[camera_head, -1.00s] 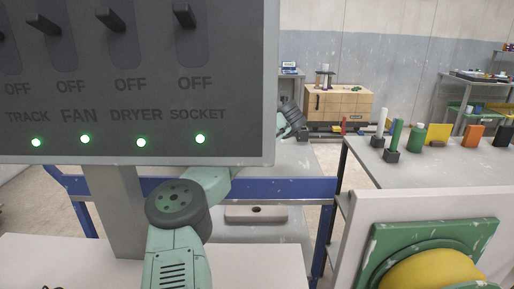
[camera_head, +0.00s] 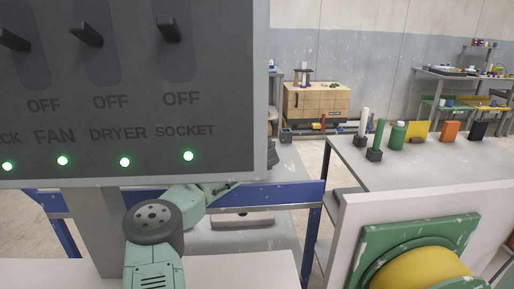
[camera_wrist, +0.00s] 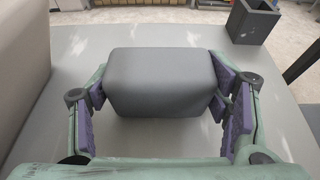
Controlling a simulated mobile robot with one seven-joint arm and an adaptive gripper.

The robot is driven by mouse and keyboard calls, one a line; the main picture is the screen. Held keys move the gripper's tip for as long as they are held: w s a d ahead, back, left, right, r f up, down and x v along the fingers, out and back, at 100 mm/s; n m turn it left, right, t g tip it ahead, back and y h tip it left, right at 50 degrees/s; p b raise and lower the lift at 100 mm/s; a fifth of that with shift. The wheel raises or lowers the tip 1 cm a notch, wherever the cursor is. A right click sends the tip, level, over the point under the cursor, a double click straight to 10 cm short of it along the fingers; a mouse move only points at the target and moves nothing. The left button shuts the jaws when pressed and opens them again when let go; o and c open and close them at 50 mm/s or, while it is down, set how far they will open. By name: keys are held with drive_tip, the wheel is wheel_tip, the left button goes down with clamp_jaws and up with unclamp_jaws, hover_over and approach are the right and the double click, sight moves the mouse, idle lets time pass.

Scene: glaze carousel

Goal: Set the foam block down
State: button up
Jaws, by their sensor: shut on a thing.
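The foam block (camera_wrist: 160,80) is a plain dark grey block with rounded edges, in the middle of the wrist view. My gripper (camera_wrist: 162,88) has its purple-padded fingers at the block's left and right sides, shut on it. The block is over a light grey surface (camera_wrist: 165,145); I cannot tell whether its underside touches it. In the head view the block and my gripper are hidden behind the dark switch panel.
The dark switch panel (camera_head: 120,110) fills the upper left of the head view. A dark open box (camera_wrist: 252,20) stands at the wrist view's upper right. A large grey body (camera_wrist: 22,70) borders the left. Bare surface lies around the block.

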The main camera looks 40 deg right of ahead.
drive_tip(key=o, duration=1)
drive_tip(key=shift+o, duration=0.2)
drive_tip(key=b+v, duration=0.3)
drive_tip(key=v, duration=0.8)
drive_tip(key=shift+s+a+r, duration=0.15)
drive_tip(key=shift+s, duration=0.15)
drive_tip(key=shift+s+r, duration=0.1)
drive_tip(key=shift+s, duration=0.05)
